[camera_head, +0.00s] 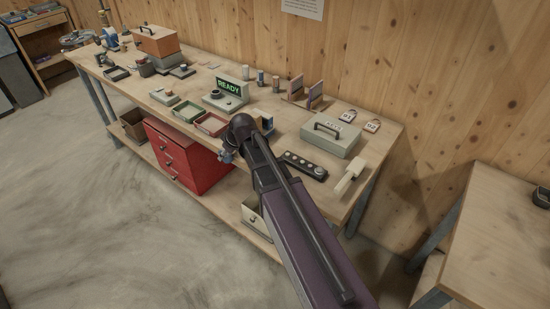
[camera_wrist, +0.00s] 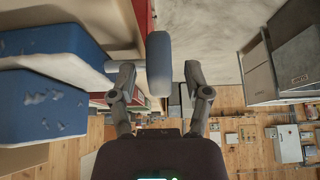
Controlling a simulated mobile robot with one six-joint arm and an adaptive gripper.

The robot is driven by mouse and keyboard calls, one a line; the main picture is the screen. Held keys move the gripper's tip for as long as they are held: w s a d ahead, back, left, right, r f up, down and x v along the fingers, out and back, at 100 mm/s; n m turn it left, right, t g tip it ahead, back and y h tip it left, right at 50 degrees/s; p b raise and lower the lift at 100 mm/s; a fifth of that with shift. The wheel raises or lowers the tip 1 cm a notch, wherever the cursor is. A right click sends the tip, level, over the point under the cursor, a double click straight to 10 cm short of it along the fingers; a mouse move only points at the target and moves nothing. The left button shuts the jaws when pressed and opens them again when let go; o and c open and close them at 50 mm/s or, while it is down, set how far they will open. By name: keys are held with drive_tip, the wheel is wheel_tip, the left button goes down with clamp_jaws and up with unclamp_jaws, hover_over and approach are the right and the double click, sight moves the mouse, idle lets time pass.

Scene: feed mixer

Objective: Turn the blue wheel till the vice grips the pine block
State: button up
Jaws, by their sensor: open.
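In the wrist view my gripper (camera_wrist: 159,72) is open, one finger on each side of a blue-grey rounded bar (camera_wrist: 158,55) that looks like a handle of the blue wheel. I see space between the bar and the right finger; whether the left finger touches it I cannot tell. A large blue body with worn paint (camera_wrist: 45,105), apparently the vice, fills the left side. In the head view my gripper (camera_head: 228,156) is at the bench's front edge, and my arm hides most of the vice. I cannot make out the pine block or the jaw gap.
The workbench (camera_head: 382,130) holds a READY display box (camera_head: 229,88), green (camera_head: 187,111) and red (camera_head: 211,124) trays, a button strip (camera_head: 304,165) and a grey case (camera_head: 331,136). A red drawer cabinet (camera_head: 185,155) stands below. The floor in front is clear.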

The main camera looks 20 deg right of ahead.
drive_tip(key=g+h, duration=0.1)
drive_tip(key=w+g+h+p, duration=0.1)
drive_tip(key=g, duration=0.1)
drive_tip(key=g+h+p, duration=0.1)
drive_tip(key=shift+w+a+r+g, duration=0.2)
drive_tip(key=shift+a+g, duration=0.1)
drive_tip(key=shift+a, duration=0.1)
drive_tip(key=shift+s+d+r+p, duration=0.1)
drive_tip(key=shift+s+r+p, duration=0.05)
drive_tip(key=shift+r+p, duration=0.45)
drive_tip(key=shift+s+r+p, duration=0.1)
drive_tip(key=shift+r+p, duration=0.45)
drive_tip(key=shift+p, duration=0.05)
wheel_tip(320, 180, up, 12)
drive_tip(key=f+p, duration=0.1)
drive_tip(key=p, duration=1.1)
drive_tip(key=s+d+f+m+b, duration=0.1)
drive_tip(key=s+d+m+b, duration=0.1)
drive_tip(key=s+d, duration=0.4)
drive_tip(key=s+d+f+m+b, duration=0.2)
drive_tip(key=s+d+m, duration=0.3)
drive_tip(key=s, duration=0.9)
drive_tip(key=shift+s+d+f, duration=0.25)
drive_tip(key=shift+d, duration=0.35)
drive_tip(key=shift+a, duration=0.15)
